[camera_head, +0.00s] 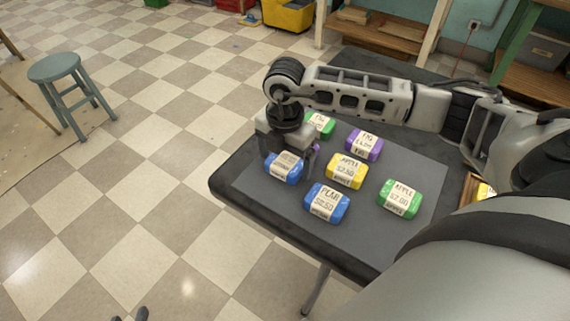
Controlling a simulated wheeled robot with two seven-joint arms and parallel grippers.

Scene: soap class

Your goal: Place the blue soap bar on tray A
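Two blue soap bars with paper labels lie on the grey mat. One blue bar (285,170) is at the mat's left edge, and the other blue bar (327,204), labelled PEAR, is nearer to me. My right gripper (288,160) points down over the left-edge blue bar, its fingers around or just above it. I cannot tell whether they touch it; the gripper hides its far side. Two dark tips of my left gripper (130,315) show at the bottom edge, apart and empty. I see no marking that identifies tray A.
A yellow bar (347,171), a purple bar (362,145) and two green bars (400,199) share the mat (370,235) on the dark table. A wooden-rimmed tray (468,189) is mostly hidden behind my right arm. A stool (55,67) stands at left.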

